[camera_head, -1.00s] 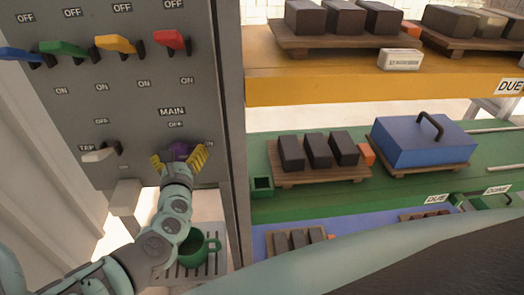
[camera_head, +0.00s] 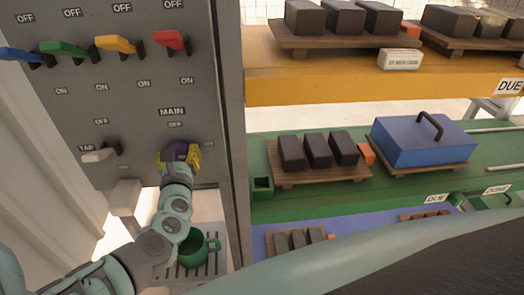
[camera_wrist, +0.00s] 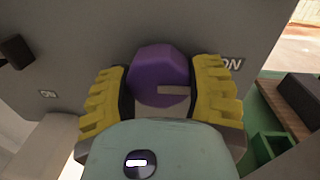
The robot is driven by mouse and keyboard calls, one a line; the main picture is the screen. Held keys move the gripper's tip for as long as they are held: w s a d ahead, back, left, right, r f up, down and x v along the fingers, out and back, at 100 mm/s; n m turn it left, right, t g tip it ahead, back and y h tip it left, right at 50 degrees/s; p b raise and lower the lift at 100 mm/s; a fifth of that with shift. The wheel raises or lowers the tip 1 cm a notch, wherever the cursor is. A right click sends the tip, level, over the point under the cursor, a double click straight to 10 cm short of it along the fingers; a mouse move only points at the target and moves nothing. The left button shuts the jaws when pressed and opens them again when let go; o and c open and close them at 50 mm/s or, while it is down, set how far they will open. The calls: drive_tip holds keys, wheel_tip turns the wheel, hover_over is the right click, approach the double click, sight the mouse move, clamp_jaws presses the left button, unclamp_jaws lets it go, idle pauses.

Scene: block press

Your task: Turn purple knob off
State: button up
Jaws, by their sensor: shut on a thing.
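The purple knob (camera_head: 180,150) sits low on the grey panel (camera_head: 215,90), under the MAIN label. In the wrist view the knob (camera_wrist: 158,75) fills the space between my gripper's fingers, and its pale pointer mark points right, toward the ON label (camera_wrist: 231,64). My gripper (camera_head: 180,158) has yellow ribbed fingers, one on each side of the knob, shut on it. In the wrist view my gripper (camera_wrist: 163,92) shows both fingers against the knob's sides. An OFF label (camera_head: 175,125) is above the knob.
Blue, green, yellow and red (camera_head: 170,41) levers line the panel above. A white tap lever (camera_head: 99,155) is to the left. A green mug (camera_head: 195,249) stands on a grate below. Shelves with dark blocks (camera_head: 318,151) are to the right.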

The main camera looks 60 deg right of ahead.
drive_tip(key=shift+b, duration=0.3)
drive_tip(key=n+b, duration=0.2)
drive_tip(key=n, duration=0.2)
drive_tip(key=shift+f+b, duration=0.1)
drive_tip(key=shift+b, duration=0.2)
drive_tip(key=n+b, duration=0.1)
drive_tip(key=n, duration=0.3)
drive_tip(key=shift+g+b, duration=0.4)
drive_tip(key=n, duration=0.2)
drive_tip(key=n+b, duration=0.1)
drive_tip(key=n, duration=0.1)
drive_tip(key=shift+r+n, duration=0.2)
drive_tip(key=shift+n, duration=0.1)
drive_tip(key=n, duration=0.4)
drive_tip(key=shift+r+g, duration=0.1)
drive_tip(key=shift+g, duration=0.3)
drive_tip(key=shift+n, duration=0.3)
drive_tip(key=o, duration=1.2)
drive_tip(key=shift+s+d, duration=0.1)
